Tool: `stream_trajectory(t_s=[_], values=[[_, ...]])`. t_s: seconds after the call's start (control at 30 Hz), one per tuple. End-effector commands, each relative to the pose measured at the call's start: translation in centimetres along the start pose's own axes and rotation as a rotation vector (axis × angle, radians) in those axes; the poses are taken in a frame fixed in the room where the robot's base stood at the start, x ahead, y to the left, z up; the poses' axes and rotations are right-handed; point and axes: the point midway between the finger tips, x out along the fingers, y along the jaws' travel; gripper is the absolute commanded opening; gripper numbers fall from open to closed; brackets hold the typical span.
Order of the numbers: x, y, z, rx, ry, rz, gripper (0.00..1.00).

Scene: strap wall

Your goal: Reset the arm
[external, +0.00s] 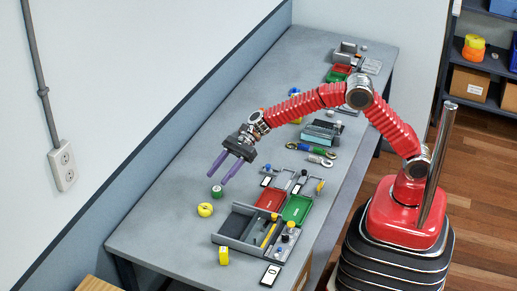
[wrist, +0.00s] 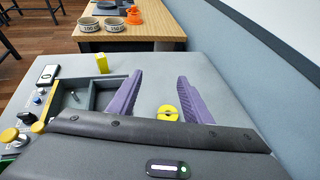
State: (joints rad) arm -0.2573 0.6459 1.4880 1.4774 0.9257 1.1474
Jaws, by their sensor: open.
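My red arm reaches out from its base over the grey table (external: 165,212) in the external view. My gripper (external: 219,173) has two purple fingers spread apart with nothing between them, so it is open. It hangs above the table, close to a green roll (external: 217,191) and a yellow roll (external: 205,210). In the wrist view my gripper (wrist: 155,100) shows both purple fingers apart, and the yellow roll (wrist: 167,113) lies on the table beyond and between them. The green roll cannot be made out in the wrist view.
A grey tray (external: 232,242) with compartments stands at the table's front, with red (external: 270,199) and green (external: 297,209) panels beside it. A yellow block (external: 223,256) stands near the front edge. The wall (external: 130,110) borders the table's left side. Shelves (external: 480,60) stand at the right.

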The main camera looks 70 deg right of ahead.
Motion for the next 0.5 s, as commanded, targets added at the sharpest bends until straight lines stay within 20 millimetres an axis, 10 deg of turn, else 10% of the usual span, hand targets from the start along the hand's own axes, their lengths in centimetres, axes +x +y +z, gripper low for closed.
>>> stream_trajectory(t_s=[0.5], values=[[0.04,0.19,-0.52,-0.126,0.018,0.009,0.45]])
